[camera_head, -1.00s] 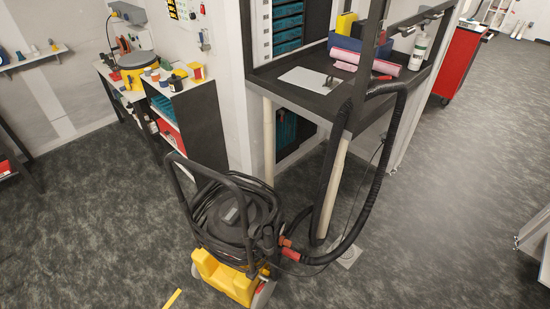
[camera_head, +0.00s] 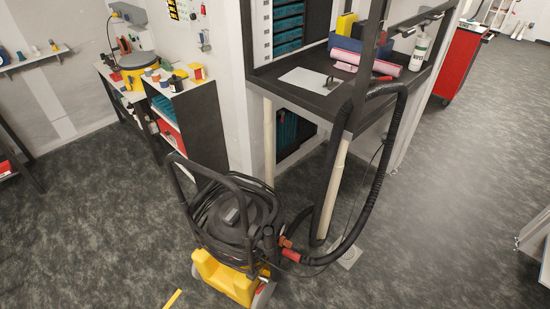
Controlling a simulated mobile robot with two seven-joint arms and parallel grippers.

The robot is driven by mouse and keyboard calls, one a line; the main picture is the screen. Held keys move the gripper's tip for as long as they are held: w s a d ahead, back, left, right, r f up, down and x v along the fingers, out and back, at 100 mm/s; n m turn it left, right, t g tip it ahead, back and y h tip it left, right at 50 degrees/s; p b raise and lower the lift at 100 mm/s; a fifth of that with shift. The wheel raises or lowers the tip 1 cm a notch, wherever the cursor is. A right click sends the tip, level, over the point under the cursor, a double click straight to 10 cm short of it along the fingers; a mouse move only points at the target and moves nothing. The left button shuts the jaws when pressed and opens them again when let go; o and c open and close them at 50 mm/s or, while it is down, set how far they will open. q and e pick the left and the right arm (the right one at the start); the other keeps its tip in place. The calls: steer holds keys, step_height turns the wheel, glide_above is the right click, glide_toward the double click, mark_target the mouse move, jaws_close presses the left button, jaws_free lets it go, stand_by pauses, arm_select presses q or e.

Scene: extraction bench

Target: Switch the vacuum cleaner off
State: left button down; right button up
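The vacuum cleaner (camera_head: 235,212) stands on the floor at the lower middle of the head view. It has a black body with a coiled cable and hose, a black push handle and a yellow base (camera_head: 222,277). Its black hose (camera_head: 378,185) runs right from a red and orange connector (camera_head: 290,252) and loops up to the bench. I cannot make out a switch on it. Neither of my grippers is in view.
The dark bench (camera_head: 290,90) with pale legs stands just behind the vacuum cleaner and holds a pink roll (camera_head: 376,64) and a white bottle (camera_head: 420,52). A dark shelf unit (camera_head: 203,125) is to the left. A red cabinet (camera_head: 460,62) stands farther right. Open floor lies left and right.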

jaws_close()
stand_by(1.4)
